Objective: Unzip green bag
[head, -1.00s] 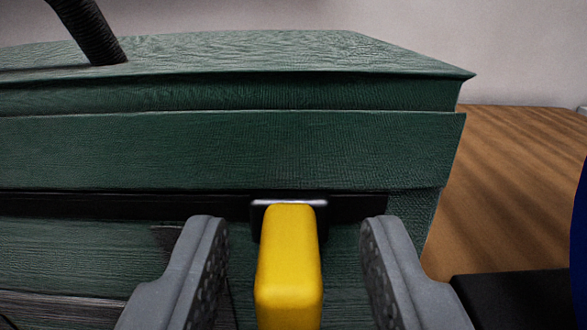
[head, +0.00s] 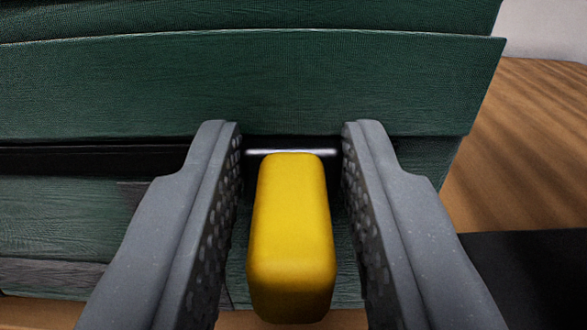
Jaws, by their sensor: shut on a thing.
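The green bag (head: 250,85) fills most of the head view, its front face towards me. A dark zip track (head: 90,157) runs across its front. The zip slider has a silvery metal edge (head: 292,152) at the track and a large yellow pull (head: 291,235) sticking out towards me. My gripper (head: 292,150) has one grey finger on each side of the slider. The fingertips are shut on the slider at its metal base, near the right end of the track. Gaps show between the fingers and the yellow pull. The bag's left end is out of view.
The bag stands on a brown wooden table (head: 530,150), which shows bare to the right. A black flat object (head: 530,270) lies at the lower right, close to my right finger. A pale wall (head: 550,30) is behind.

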